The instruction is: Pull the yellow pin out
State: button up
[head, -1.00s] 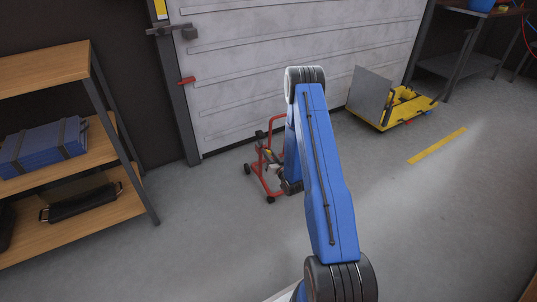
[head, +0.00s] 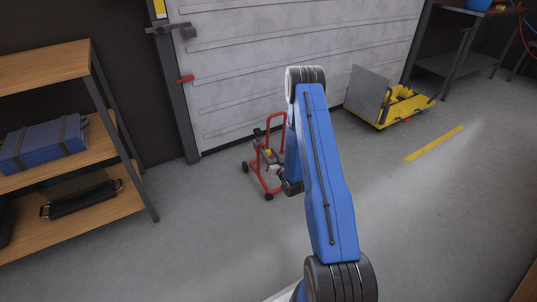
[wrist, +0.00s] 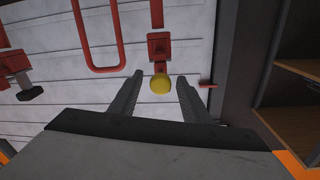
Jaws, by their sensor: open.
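The yellow pin (wrist: 160,85) shows its round yellow head in the wrist view, in front of a red bracket (wrist: 159,47) on a red upright. My gripper (wrist: 159,78) is open, with one dark finger on each side of the pin head and a gap at both sides. I cannot tell how deep the head lies between the fingers. In the head view the pin (head: 268,153) is a small yellow spot on the red wheeled stand (head: 283,120). My arm hides part of that stand.
A white panelled door (head: 240,60) stands behind the stand. A wooden shelf (head: 45,63) with a blue case (head: 42,143) is at the left. A yellow platform cart (head: 410,112) stands to the right. The grey floor around the stand is clear.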

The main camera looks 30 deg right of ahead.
jog(key=s, duration=1.6)
jog(key=shift+s+a, duration=0.35)
jog(key=shift+s, duration=0.05)
jog(key=w+a+r+n+g, duration=0.2)
jog(key=w+a+r+g, duration=0.1)
jog(key=r, duration=0.6)
jog(key=w+a+r+n+g, duration=0.2)
jog(key=w+r, duration=0.1)
jog(key=r, duration=0.6)
jog(key=s+a+r+g, duration=0.2)
jog(key=s+a+r, duration=0.15)
jog(key=r, duration=0.35)
jog(key=s+a+r+m+g, duration=0.1)
jog(key=s+a+r+g, duration=0.15)
jog(key=s+r, duration=0.45)
jog(key=s+a+r+g, duration=0.1)
jog(key=s+a+r, duration=0.3)
jog(key=s, duration=0.5)
jog(key=s+a+r+g, duration=0.1)
jog(key=s+a+r, duration=0.1)
jog(key=s, duration=0.8)
jog(key=s+a+r+g, duration=0.1)
jog(key=s+a, duration=0.3)
jog(key=s, duration=0.7)
jog(key=shift+a+r+g+y, duration=0.3)
jog(key=shift+a+r+g, duration=0.1)
jog(key=shift+r, duration=0.35)
